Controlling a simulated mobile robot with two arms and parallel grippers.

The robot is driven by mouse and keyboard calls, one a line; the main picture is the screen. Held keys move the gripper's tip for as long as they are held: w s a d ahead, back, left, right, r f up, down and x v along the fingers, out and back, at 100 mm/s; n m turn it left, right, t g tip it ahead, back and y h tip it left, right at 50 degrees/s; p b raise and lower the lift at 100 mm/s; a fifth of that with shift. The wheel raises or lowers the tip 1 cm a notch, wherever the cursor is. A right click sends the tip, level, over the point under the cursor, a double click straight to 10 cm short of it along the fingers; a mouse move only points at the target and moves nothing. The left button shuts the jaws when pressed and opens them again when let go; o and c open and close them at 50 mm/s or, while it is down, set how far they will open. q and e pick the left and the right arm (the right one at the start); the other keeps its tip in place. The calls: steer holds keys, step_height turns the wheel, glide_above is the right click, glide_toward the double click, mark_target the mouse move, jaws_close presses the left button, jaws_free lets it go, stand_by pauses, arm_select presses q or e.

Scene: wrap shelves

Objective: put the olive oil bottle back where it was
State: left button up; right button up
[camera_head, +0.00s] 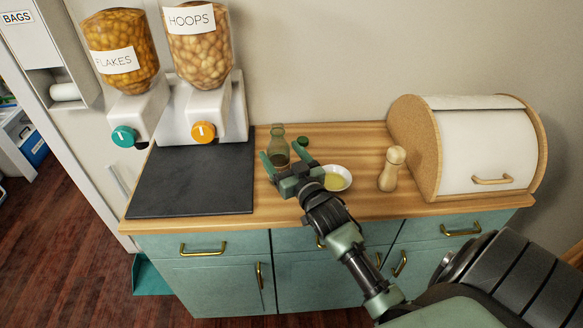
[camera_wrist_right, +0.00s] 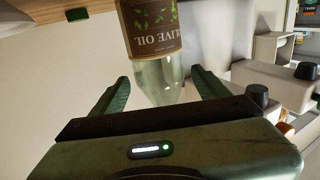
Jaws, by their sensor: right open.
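The olive oil bottle (camera_head: 279,148) stands upright on the wooden counter, beside the dark slab. A small green cap (camera_head: 303,141) lies on the counter to its right. My right gripper (camera_head: 284,158) is open at the bottle, with one finger to either side in the picture. In the right wrist view, which is upside down, the bottle's label (camera_wrist_right: 152,36) reads olive oil, and its clear upper part lies between the open fingers of the right gripper (camera_wrist_right: 160,84). I cannot tell whether the fingers touch it. My left gripper is not in view.
A white bowl (camera_head: 344,172) with yellowish liquid is just right of the gripper. A wooden mill (camera_head: 392,168) and a bread box (camera_head: 480,150) stand further right. Flakes and hoops dispensers (camera_head: 205,108) stand behind the dark slab (camera_head: 195,182), which is clear.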

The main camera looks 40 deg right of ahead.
steer(key=s+a, duration=0.1)
steer(key=s, duration=0.6)
steer(key=shift+b, duration=0.35)
